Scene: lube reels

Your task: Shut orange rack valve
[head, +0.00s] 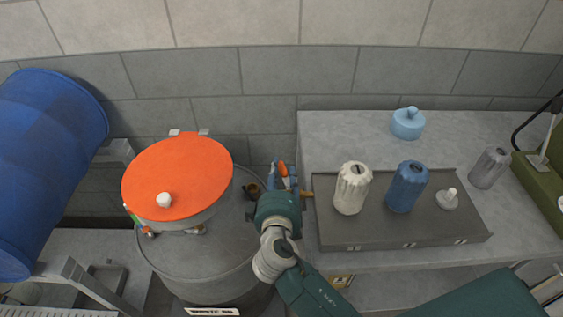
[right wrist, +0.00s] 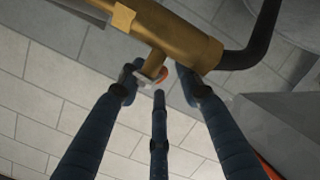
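My right gripper (head: 283,182) is beside the right rim of the grey drum, with its blue fingers pointing away from me. A small orange part (head: 282,168), which looks like the valve handle, shows between the fingers. In the right wrist view, the three dark fingers of the right gripper (right wrist: 158,82) are spread apart. A brass valve body (right wrist: 185,38) crosses above them, and its short stem comes down between the fingertips. A bit of orange (right wrist: 163,76) shows behind the stem, mostly hidden. I cannot tell whether the fingers touch it. My left gripper is not in view.
A grey drum (head: 225,262) with a round orange lid (head: 185,172) stands left of the gripper. A blue drum (head: 45,150) lies on a rack at far left. A grey bench (head: 345,120) at right holds a tray (head: 385,230) with white and blue bottles.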

